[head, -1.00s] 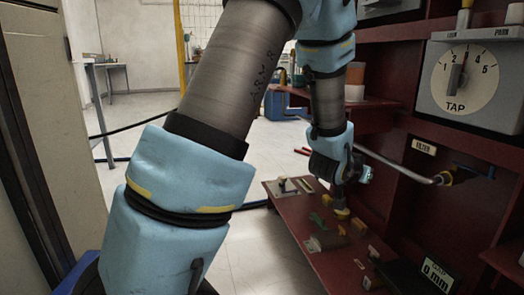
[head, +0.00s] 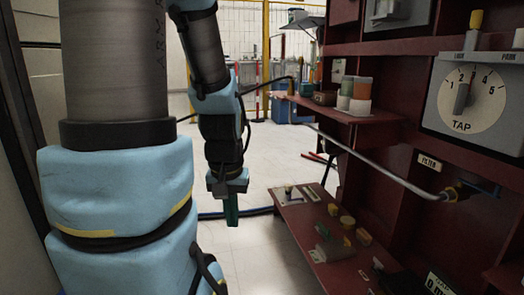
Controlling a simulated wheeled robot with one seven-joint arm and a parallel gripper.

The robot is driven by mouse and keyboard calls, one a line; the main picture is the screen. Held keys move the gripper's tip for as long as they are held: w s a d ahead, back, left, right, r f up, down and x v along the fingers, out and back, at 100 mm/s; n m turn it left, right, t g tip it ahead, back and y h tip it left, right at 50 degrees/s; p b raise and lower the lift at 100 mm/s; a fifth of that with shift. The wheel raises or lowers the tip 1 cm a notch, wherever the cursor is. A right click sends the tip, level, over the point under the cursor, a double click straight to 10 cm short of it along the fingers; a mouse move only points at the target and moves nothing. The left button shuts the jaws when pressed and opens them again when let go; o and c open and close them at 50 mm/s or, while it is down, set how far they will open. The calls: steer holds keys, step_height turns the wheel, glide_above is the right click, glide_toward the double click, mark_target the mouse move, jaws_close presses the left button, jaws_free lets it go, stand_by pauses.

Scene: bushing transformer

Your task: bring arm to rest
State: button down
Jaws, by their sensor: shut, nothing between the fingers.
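My arm (head: 115,170) rises at the left, with pale blue covers and dark grey links. Its far part hangs down left of the red cabinet. My gripper (head: 231,221) points downward at its end, with dark green fingers that look closed together. It hangs over the pale floor, left of the low red shelf (head: 285,228) and apart from it. I see nothing held in it.
Several small parts lie on the low shelf. An upper red shelf (head: 330,112) holds jars (head: 361,97). A metal rod (head: 375,170) sticks out from the cabinet beside the tap dial (head: 469,98). The floor (head: 262,165) behind is mostly clear.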

step_height(320, 180, up, 35)
steer(key=p, duration=3.3)
steer(key=shift+f, duration=0.1)
